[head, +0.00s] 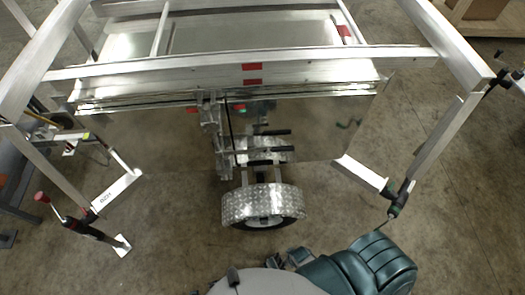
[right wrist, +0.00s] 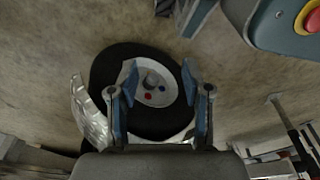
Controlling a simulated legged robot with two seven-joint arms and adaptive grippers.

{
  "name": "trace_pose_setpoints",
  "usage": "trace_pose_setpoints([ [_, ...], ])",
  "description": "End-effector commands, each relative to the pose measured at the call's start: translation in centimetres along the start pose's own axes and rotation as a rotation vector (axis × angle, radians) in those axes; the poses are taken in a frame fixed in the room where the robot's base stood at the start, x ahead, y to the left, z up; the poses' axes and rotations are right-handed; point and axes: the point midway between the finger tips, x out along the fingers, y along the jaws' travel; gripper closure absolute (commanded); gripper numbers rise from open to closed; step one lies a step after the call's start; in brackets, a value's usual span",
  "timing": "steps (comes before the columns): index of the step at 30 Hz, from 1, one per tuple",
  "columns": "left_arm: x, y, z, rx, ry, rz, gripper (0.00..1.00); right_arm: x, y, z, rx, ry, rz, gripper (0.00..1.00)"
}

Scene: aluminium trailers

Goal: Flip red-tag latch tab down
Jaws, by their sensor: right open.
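Red tags (head: 252,67) show on the trailer's front cross rail in the head view, and a second one (head: 252,82) sits just below. Metal latch hardware (head: 209,112) hangs under the panel edge, left of centre. Which part is the red-tag latch tab, and whether it is up or down, I cannot tell. My right gripper (right wrist: 160,85) is open and empty in the right wrist view, its two fingers spread in front of a wheel (right wrist: 150,88) with a pale hub. No latch tab shows between the fingers. My left gripper is not seen.
The aluminium trailer frame (head: 240,65) spans the upper head view. A diamond-plate fender (head: 264,202) covers the wheel below it. Posts stand left and right, with a red-handled jack (head: 80,226) at left. Bare concrete floor (head: 165,255) lies between.

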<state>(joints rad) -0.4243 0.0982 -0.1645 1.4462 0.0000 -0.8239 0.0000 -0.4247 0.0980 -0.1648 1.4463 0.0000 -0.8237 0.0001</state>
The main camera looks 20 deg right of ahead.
Motion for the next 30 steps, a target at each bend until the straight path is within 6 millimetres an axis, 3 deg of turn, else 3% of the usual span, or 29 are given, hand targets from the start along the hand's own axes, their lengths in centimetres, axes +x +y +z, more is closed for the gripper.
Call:
trace_pose_setpoints([
  [1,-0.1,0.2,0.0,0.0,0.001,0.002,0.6,-0.2,0.0,-0.4,0.002,0.007,-0.001,0.68],
  [5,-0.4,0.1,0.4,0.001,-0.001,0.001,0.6,-2.5,1.0,-3.0,0.047,0.064,0.014,1.0],
  [8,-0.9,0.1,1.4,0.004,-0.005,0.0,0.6,-6.7,2.7,-7.2,0.127,0.162,0.032,1.0],
  [12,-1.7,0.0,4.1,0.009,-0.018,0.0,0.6,-15.5,5.8,-14.8,0.29,0.358,0.044,1.0],
  [18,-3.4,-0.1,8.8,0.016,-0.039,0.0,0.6,-28.9,9.3,-23.4,0.502,0.632,0.006,1.0],
  [21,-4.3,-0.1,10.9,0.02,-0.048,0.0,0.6,-34.3,10.3,-26.2,0.578,0.736,-0.027,1.0],
  [24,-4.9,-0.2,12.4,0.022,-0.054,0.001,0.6,-38.1,11.0,-27.9,0.628,0.809,-0.056,1.0],
  [27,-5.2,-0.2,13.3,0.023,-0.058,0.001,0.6,-40.3,11.3,-28.8,0.658,0.851,-0.076,1.0],
  [30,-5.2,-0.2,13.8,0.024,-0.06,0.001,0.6,-41.1,11.5,-29.1,0.67,0.869,-0.084,1.0],
])
